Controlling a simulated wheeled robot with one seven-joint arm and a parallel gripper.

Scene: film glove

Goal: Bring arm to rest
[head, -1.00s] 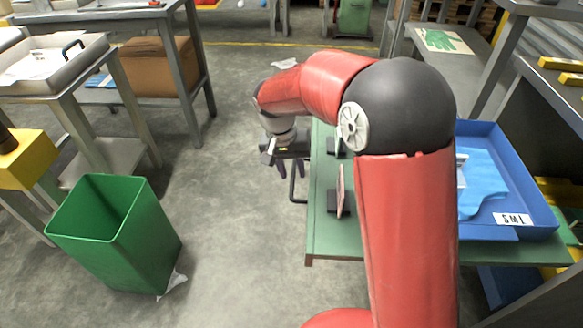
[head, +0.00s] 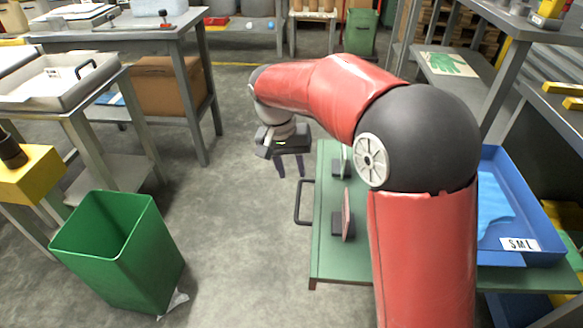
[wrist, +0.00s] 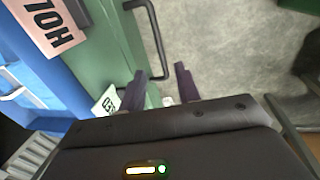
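My gripper (head: 291,165) hangs at the end of my red arm, pointing down over the floor just left of the green table (head: 330,262). In the wrist view my gripper (wrist: 160,85) shows two dark fingers standing apart with nothing between them. The table's edge and its dark handle (wrist: 155,40) are close by the fingers. My arm hides much of the table in the head view.
A pink sign (head: 347,214) stands on the table, and a blue tray (head: 545,259) with blue material is at the right. A green bin (head: 120,250) stands on the floor at left. Open concrete floor (head: 235,230) lies between bin and table.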

